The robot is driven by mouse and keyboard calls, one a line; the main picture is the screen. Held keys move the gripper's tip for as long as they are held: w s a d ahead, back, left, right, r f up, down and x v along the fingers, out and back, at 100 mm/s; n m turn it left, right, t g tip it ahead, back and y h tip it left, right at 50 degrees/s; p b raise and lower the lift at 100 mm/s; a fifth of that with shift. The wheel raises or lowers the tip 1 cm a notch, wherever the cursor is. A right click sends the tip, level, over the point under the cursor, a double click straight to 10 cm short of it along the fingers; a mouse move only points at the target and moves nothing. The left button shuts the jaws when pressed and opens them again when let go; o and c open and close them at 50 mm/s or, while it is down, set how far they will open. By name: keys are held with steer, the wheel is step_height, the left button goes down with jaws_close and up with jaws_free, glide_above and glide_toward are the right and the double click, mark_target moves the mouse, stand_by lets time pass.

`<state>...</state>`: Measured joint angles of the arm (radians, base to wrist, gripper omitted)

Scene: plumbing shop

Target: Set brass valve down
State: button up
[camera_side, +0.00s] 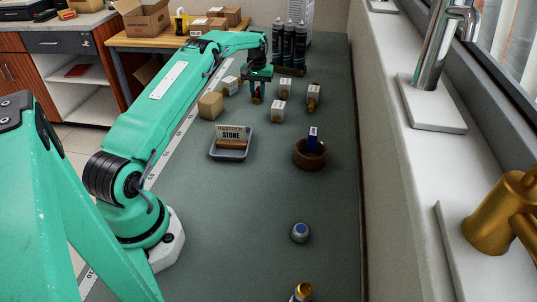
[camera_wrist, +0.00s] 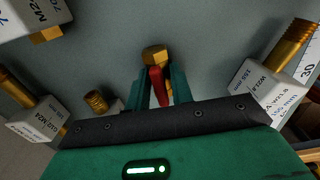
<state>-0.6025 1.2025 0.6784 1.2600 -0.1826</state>
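The brass valve (camera_wrist: 156,56) shows in the wrist view as a brass hex end with a red handle (camera_wrist: 157,86). It sits between the two green fingers of my gripper (camera_wrist: 162,88), which appear closed on its body; the contact itself is partly hidden. In the side view my gripper (camera_side: 257,88) points down at the far part of the bench, close above the surface. The valve is small and mostly hidden there, so I cannot tell whether it touches the bench.
White boxes with brass fittings stand close around my gripper, including one at right (camera_wrist: 262,82) and one at lower left (camera_wrist: 38,120). Black cartridges (camera_side: 288,45) stand behind. A tray (camera_side: 229,154), a brown bowl (camera_side: 310,161) and a blue-topped item (camera_side: 300,232) are nearer. The front-middle bench is mostly clear.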

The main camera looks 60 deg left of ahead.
mark_target(258, 89)
steer(key=o, duration=0.4)
steer(key=shift+r, duration=0.15)
step_height(258, 89, up, 12)
stand_by(0.6)
stand_by(0.4)
steer(key=shift+r, duration=0.1)
